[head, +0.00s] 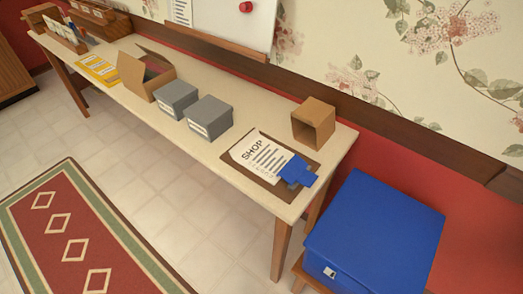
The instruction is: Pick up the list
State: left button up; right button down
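The list, a white sheet headed "SHOP" (256,157), lies on a brown clipboard (249,177) near the right end of a long pale table. A blue clip-like piece (297,173) covers the lower right corner of the clipboard and sheet. Neither of my grippers shows in the head view.
An open brown box (314,123) stands behind the clipboard. Two grey boxes (208,117), an open carton (146,73) and a yellow sheet (98,68) sit further left. A large blue box (375,235) stands right of the table. A patterned rug (75,235) lies on the tiled floor.

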aim_at(265, 158)
jog(key=i+j, duration=0.15)
jog(key=j, duration=0.2)
jog(key=i+j+z, duration=0.1)
jog(key=j, duration=0.25)
jog(key=i+j, duration=0.2)
jog(key=j, duration=0.15)
jog(key=i+j+z, duration=0.1)
jog(key=j, duration=0.25)
jog(key=i+j, duration=0.15)
jog(key=j, duration=0.25)
jog(key=z, duration=0.05)
